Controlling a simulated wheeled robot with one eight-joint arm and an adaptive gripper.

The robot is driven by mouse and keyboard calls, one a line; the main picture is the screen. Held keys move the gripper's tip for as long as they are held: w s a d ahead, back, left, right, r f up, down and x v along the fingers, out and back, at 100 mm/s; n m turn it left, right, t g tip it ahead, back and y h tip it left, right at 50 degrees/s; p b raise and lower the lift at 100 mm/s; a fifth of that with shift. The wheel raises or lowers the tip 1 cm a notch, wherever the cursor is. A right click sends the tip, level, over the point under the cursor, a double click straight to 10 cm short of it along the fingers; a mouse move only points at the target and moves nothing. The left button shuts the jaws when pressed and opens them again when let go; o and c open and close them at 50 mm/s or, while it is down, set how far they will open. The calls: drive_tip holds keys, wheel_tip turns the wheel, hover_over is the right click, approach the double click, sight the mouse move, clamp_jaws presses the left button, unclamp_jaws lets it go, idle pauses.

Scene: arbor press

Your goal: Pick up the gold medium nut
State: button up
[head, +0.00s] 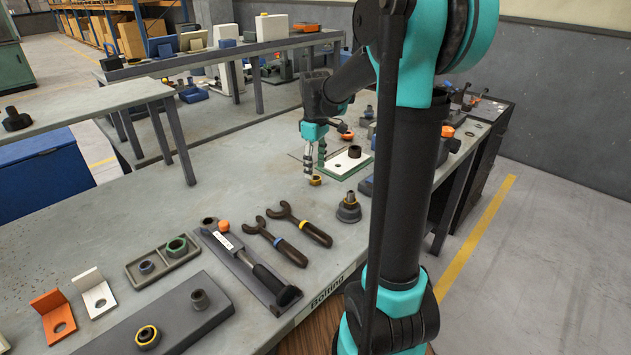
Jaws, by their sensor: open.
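A small gold nut (316,181) with a dark centre lies on the grey workbench, left of a green-edged plate. My gripper (315,172) points down at it with its fingers apart. One fingertip appears very close to the nut's left side, and the other is behind it near the plate. I cannot tell whether either finger touches the nut. A second gold-rimmed dark ring (147,336) sits on a long grey block at the front left.
A dark stepped part (348,208) stands just right of the nut. Two open-ended wrenches (290,222), a torque tool (250,265) and a two-pocket tray (163,262) lie nearer. The green-edged plate (338,164) carries a dark cylinder (354,151). Bench left of the nut is clear.

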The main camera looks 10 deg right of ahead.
drive_tip(key=shift+f, duration=1.8)
clamp_jaws()
drive_tip(key=shift+r, duration=0.1)
